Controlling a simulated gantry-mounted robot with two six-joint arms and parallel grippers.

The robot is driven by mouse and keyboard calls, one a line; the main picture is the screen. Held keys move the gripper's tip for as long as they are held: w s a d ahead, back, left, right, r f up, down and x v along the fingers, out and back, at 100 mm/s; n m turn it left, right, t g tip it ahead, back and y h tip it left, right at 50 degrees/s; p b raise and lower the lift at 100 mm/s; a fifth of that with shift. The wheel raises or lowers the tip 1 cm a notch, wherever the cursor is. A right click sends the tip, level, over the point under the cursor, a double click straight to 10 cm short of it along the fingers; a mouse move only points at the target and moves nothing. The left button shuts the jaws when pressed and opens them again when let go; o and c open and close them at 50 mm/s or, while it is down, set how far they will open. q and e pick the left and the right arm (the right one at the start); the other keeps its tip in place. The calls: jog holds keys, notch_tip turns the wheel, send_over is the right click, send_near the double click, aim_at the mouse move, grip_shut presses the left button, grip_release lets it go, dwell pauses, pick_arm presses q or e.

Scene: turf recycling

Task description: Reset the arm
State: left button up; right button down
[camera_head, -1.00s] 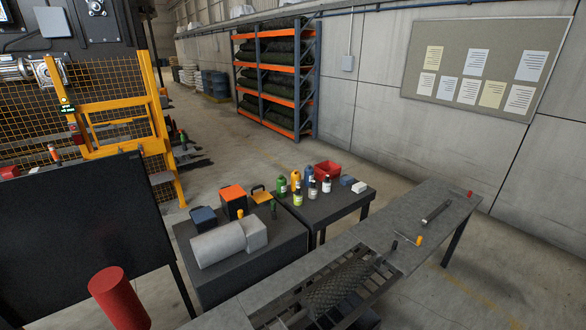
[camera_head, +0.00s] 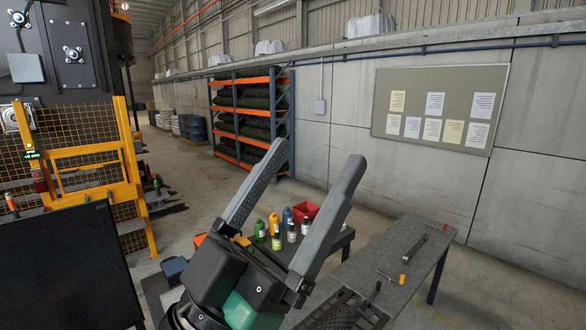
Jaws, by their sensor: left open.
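My left gripper (camera_head: 296,186) rises from the bottom middle of the head view. Its two long grey fingers are spread wide apart and point up and to the right. Nothing is between them except the background. It hides much of the dark tables behind it. My right gripper is not in view.
Several bottles (camera_head: 276,230) and a red bin (camera_head: 305,212) stand on a dark table behind the gripper. A grey bench (camera_head: 405,250) with small tools lies at right. A yellow gate (camera_head: 85,180) and a black panel (camera_head: 70,265) are at left.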

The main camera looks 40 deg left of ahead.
pick_arm(q)
notch_tip(320, 180, up, 6)
jog(key=s+p, duration=0.1)
jog(key=p, duration=0.4)
jog(key=shift+s+d+t+h, duration=0.25)
jog(key=shift+s+t+h, duration=0.05)
jog(key=shift+s, duration=0.1)
jog(key=shift+r, duration=0.1)
dwell(0.5)
